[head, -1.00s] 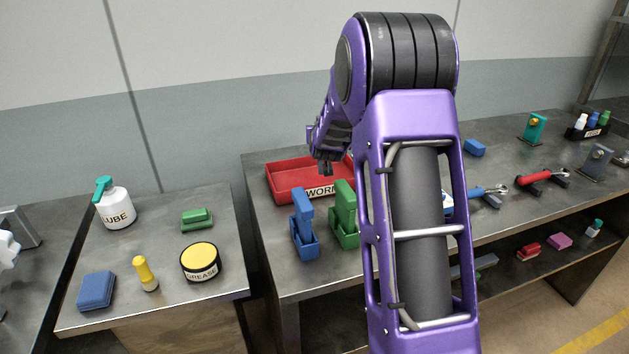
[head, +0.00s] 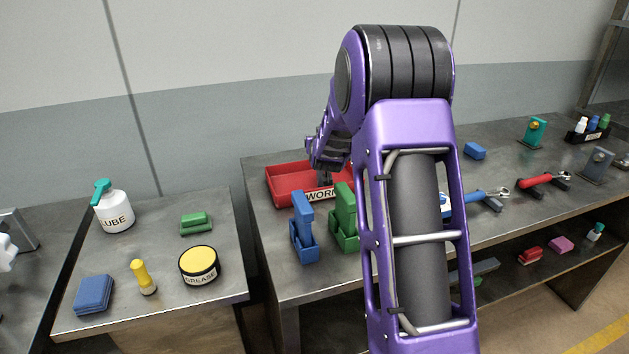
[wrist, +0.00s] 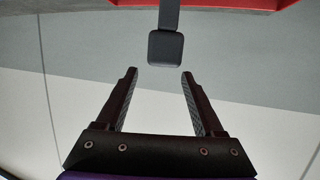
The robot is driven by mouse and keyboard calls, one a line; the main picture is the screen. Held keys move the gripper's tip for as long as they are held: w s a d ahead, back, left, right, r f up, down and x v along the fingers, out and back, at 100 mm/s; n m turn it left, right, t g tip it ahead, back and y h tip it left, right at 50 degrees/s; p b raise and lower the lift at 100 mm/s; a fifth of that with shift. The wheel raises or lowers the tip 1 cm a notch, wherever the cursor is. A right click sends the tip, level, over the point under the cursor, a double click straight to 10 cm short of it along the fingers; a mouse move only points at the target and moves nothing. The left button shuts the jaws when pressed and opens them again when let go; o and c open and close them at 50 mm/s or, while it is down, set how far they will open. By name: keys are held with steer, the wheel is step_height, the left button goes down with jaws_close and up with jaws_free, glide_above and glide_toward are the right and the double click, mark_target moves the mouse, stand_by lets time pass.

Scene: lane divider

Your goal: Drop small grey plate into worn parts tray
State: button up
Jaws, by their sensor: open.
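The red worn parts tray (head: 288,191), labelled "WORN", stands on the workbench, partly hidden by my arm. It also shows as red edges at the top of the wrist view (wrist: 235,5). My gripper (head: 324,181) is low over the tray's right part. In the wrist view its jaws (wrist: 159,72) are spread, with nothing between them. A small dark grey plate (wrist: 166,48) with a narrower stem lies just beyond the fingertips, apart from them, by the red tray. Whether it rests on the tray floor is unclear. I cannot make it out in the head view.
A blue holder (head: 304,232) and a green holder (head: 344,222) stand right in front of the tray. A grease tin (head: 199,265), a lube bottle (head: 113,209) and small items occupy the left bench. Tools lie to the right, including a red-handled one (head: 540,180).

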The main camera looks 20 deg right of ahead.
step_height(320, 180, up, 10)
steer(key=shift+p, duration=0.3)
steer(key=shift+r, duration=0.1)
